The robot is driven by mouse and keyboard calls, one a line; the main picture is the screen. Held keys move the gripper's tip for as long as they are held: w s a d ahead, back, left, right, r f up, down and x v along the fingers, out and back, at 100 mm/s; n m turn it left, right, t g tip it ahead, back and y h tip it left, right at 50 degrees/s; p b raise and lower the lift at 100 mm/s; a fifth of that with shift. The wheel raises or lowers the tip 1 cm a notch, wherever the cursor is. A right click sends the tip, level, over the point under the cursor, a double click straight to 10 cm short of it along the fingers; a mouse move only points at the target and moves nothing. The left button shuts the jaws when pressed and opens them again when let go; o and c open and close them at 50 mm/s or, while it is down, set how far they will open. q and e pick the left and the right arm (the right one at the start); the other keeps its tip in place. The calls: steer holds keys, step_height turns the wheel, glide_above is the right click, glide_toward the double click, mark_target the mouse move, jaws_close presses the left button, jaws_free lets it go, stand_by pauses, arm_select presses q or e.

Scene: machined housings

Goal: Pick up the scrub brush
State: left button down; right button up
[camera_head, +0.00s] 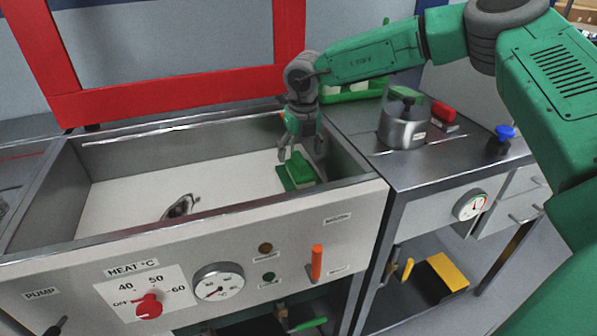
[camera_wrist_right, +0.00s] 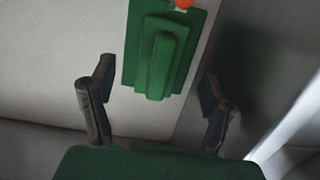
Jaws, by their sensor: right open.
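The scrub brush (camera_head: 296,171) is a green block with a raised grip, lying on the white floor of the sink basin near its right wall. In the right wrist view the scrub brush (camera_wrist_right: 160,50) lies ahead of the fingers, roughly centred between them, its ridge pointing toward me. My right gripper (camera_head: 300,150) reaches down into the basin just above the brush. Its two fingers are spread apart and nothing is between them; they also show in the right wrist view (camera_wrist_right: 158,105). My left gripper is not in view.
The metal basin (camera_head: 230,209) has raised walls around the brush. A metal pot (camera_head: 403,125), a red-topped block (camera_head: 443,112) and a blue knob (camera_head: 504,132) stand on the counter at right. A red frame (camera_head: 175,90) rises behind the basin. The basin's left floor is mostly clear.

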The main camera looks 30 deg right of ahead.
mark_target(301, 158)
steer(key=f, duration=0.3)
steer(key=f+b, duration=0.1)
steer(key=f, duration=0.1)
steer(key=shift+w+d+f, duration=0.15)
steer(key=shift+w+d, duration=0.1)
steer(key=shift+a, duration=0.15)
steer(key=shift+c, duration=0.4)
steer(key=c, duration=1.2)
steer(key=shift+s, duration=0.1)
